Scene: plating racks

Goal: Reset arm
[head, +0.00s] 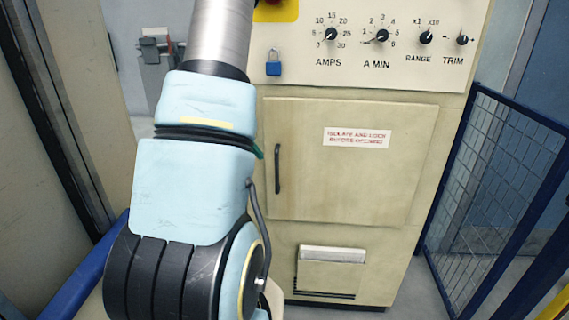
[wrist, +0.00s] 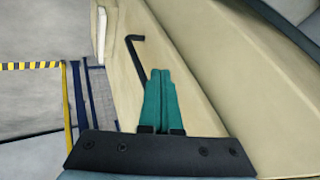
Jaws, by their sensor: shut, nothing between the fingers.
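My gripper (wrist: 161,90) shows in the wrist view as two teal fingers pressed together, with nothing between them. In the head view my arm fills the left foreground and hides nearly all of the gripper. The beige cabinet (head: 420,130) stands ahead with its door (head: 350,185) closed flush. A black door handle (head: 277,168) is on the door's left side. In the wrist view a black hooked bar (wrist: 136,48), which looks like this handle, lies just beyond the fingertips. I cannot tell the gap between them.
A blue padlock (head: 273,68) hangs at the panel's left, beside several knobs. A blue mesh fence (head: 500,170) stands at the right. A beige panel (head: 85,70) closes in the left side. Yellow-black floor tape (wrist: 30,65) shows in the wrist view.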

